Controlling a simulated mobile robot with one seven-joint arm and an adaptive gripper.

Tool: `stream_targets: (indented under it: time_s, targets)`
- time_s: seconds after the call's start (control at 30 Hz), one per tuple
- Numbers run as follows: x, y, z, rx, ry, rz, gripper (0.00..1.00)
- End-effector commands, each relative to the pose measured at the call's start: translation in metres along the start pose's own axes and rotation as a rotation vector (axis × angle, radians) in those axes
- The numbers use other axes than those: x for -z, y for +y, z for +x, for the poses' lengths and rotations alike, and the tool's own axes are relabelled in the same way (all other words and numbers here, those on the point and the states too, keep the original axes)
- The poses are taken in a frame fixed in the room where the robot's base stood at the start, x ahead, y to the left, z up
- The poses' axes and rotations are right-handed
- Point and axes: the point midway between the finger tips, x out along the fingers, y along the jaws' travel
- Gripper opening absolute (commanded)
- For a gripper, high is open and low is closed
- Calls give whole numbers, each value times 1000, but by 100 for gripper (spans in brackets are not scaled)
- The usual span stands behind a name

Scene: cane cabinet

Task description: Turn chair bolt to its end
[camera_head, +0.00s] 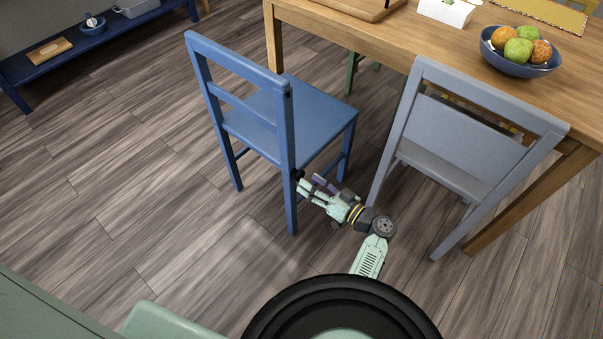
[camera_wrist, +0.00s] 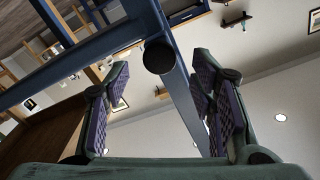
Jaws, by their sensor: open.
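The blue chair (camera_head: 311,115) stands left of the table, its backrest toward me. In the wrist view, its blue frame (camera_wrist: 183,100) crosses ahead of my gripper. A dark round bolt head (camera_wrist: 159,56) sits on that frame, between the two fingers in the picture. My gripper (camera_head: 306,187) is beside the chair's near rear leg, below seat level. It also shows in the wrist view (camera_wrist: 160,78), with its purple-padded fingers spread wide and nothing held. Neither finger visibly touches the bolt; the exact depth gap cannot be told.
A grey chair (camera_head: 459,125) stands to the right of my arm. The wooden table (camera_head: 400,45) is behind, with a blue fruit bowl (camera_head: 521,67) on it. A blue bench (camera_head: 95,55) is at the far left. The floor (camera_head: 130,180) left of the blue chair is clear.

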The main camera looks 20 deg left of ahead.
Motion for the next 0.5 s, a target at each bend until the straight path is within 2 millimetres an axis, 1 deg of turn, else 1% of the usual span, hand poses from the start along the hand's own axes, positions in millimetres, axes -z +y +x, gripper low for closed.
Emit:
stream_targets:
  time_s: [0.03,0.1,0.2,0.33,0.5]
  targets:
    - [3,-1,10,2,0,-1,51]
    - [2,-1,22,2,-2,-1,51]
    - [2,0,34,1,-1,0,51]
    - [1,0,44,0,0,-1,51]
    - [1,0,47,-2,0,-2,51]
